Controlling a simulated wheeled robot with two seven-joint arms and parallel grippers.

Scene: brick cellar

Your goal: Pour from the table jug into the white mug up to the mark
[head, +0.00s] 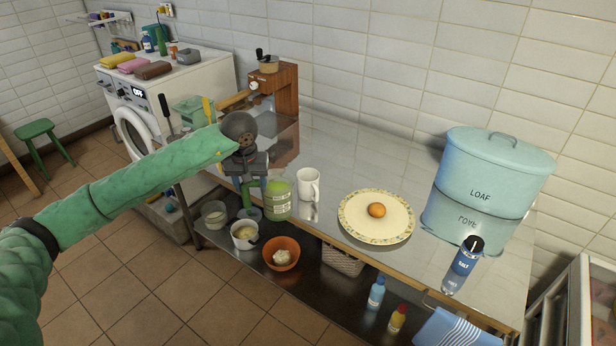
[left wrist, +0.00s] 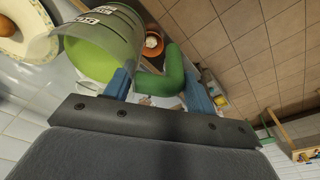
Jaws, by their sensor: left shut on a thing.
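The table jug (head: 278,201) is clear with pale green contents, a light label and a green handle. It looks about upright at the table's front edge, just left of the white mug (head: 308,185); I cannot tell if it touches the table. My left gripper (head: 250,182) is shut on the jug's handle. In the left wrist view the green handle (left wrist: 172,80) lies between the blue fingers of the gripper (left wrist: 160,82), with the jug (left wrist: 95,45) at upper left. The mug stands upright on the table; its mark and its inside are not visible. My right gripper is out of view.
A patterned plate (head: 352,222) with an orange-brown round item (head: 377,210) lies right of the mug. A pale blue loaf bin (head: 490,175) and a blue salt shaker (head: 466,255) stand further right. A wooden grinder (head: 287,95) stands behind left. Bowls and bottles fill the lower shelf.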

